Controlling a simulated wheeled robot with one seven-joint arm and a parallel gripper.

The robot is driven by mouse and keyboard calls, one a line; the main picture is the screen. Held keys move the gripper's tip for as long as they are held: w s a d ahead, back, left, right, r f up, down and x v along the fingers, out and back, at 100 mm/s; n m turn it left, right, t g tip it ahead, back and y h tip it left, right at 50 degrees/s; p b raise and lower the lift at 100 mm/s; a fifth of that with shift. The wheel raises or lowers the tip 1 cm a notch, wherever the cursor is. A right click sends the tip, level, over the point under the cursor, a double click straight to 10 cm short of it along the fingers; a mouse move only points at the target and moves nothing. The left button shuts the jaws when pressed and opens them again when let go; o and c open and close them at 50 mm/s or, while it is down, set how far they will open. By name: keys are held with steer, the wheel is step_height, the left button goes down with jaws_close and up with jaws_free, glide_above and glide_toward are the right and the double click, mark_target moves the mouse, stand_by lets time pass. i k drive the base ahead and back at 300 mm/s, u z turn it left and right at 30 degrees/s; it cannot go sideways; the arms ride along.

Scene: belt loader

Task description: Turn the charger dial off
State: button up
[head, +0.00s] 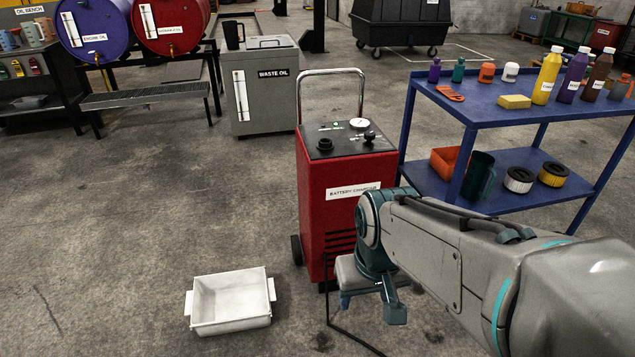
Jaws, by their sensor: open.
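The red battery charger (330,225) stands on the floor in the middle of the head view, with a chrome handle and a white "BATTERY CHARGER" label. Its dark top panel (330,154) carries a round black knob (325,145) at the left and another black knob (369,138) at the right. A white gauge and a small green light sit behind them. The knobs' pointer settings are too small to read. My gripper (370,308) hangs low in front of the charger, below the panel and apart from the knobs. It is open and appears empty. My arm hides the charger's lower right.
A blue cart (440,97) with bottles and filters stands close to the charger's right. A white tray (231,326) lies on the floor at the front left. A grey waste oil bin (262,95) stands behind.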

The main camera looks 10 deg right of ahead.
mark_target(369, 136)
steer(key=z, duration=0.35)
steer(key=i, duration=1.3)
steer(key=u, duration=0.35)
